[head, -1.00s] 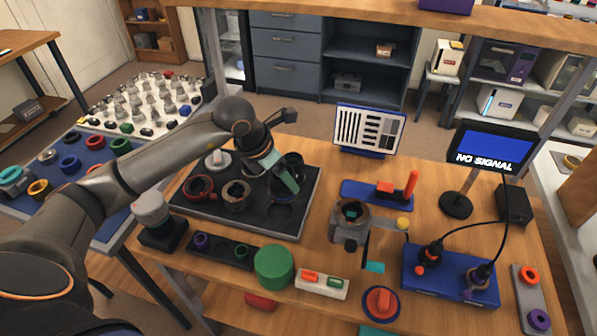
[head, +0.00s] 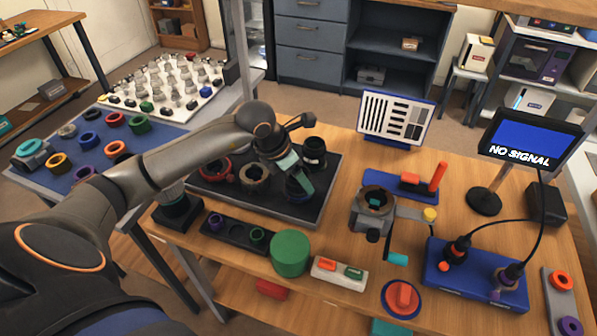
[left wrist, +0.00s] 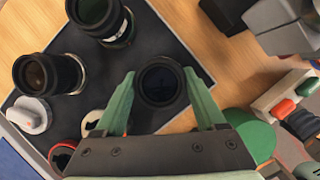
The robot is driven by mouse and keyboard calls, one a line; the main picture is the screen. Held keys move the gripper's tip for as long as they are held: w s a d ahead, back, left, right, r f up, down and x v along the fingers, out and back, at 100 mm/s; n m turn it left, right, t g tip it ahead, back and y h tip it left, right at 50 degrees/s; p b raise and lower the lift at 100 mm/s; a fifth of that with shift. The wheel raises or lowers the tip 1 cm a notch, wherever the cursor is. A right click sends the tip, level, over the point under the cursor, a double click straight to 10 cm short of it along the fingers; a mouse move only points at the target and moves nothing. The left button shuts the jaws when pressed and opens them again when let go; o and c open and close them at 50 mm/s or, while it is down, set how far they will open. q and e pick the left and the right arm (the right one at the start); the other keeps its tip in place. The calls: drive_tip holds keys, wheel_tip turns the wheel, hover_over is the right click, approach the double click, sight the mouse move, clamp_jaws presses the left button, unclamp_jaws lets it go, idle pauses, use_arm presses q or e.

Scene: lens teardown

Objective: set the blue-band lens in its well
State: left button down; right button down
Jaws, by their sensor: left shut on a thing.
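My left gripper (head: 299,180) has green fingers and points down at the front right of the dark tray (head: 322,208). It is shut on the blue-band lens (head: 296,193), a dark cylinder with a bluish band low on its side. In the left wrist view the lens (left wrist: 160,82) is a dark round opening between the two fingers (left wrist: 160,110). The lens stands over the front right well and covers it. I cannot tell whether it rests on the well's floor. My right gripper is not in view.
A black lens (head: 315,152) stands close behind the held one. A beige ring (head: 253,178) and a red ring (head: 213,168) are to its left. A green cylinder (head: 290,253) stands in front of the tray. A grey fixture (head: 372,212) is to the right.

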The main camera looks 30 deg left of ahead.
use_arm(q)
drive_tip(key=shift+f, duration=0.35)
drive_tip(key=shift+f+b, duration=0.6)
drive_tip(key=shift+b, duration=0.05)
unclamp_jaws()
idle(0.4)
drive_tip(key=v, duration=1.2)
drive_tip(key=shift+r, duration=0.25)
drive_tip(key=shift+s+a, duration=0.15)
drive_tip(key=shift+s, duration=0.05)
